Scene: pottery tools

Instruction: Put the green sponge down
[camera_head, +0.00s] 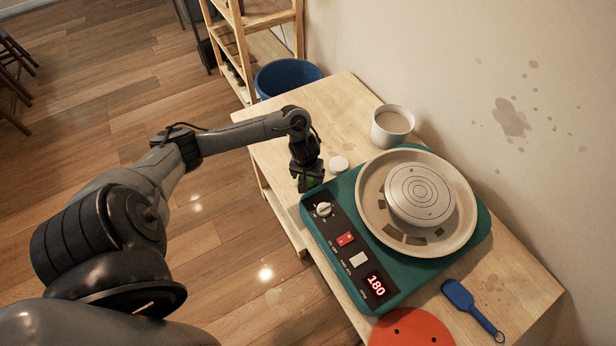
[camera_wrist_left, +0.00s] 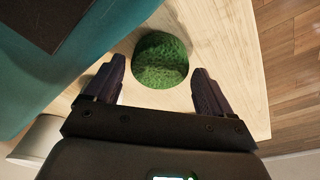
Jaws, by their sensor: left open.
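The green sponge (camera_wrist_left: 160,60) is round and mossy in the left wrist view, over the pale wooden table (camera_wrist_left: 225,70). It appears to rest on the tabletop. My left gripper (camera_wrist_left: 158,78) is open, with one finger on either side of the sponge and a gap showing beside it. In the head view my left gripper (camera_head: 308,181) points down near the table's left edge, beside the teal pottery wheel base (camera_head: 395,295). Its fingers mostly hide the sponge there. My right gripper is not in view.
The wheel's pan (camera_head: 465,215) sits right of my left gripper. A small white round piece (camera_head: 338,164) and a cup (camera_head: 393,126) stand behind. A blue tool (camera_head: 470,308) and an orange disc (camera_head: 412,330) lie in front. A blue bin (camera_head: 287,76) is beyond the table.

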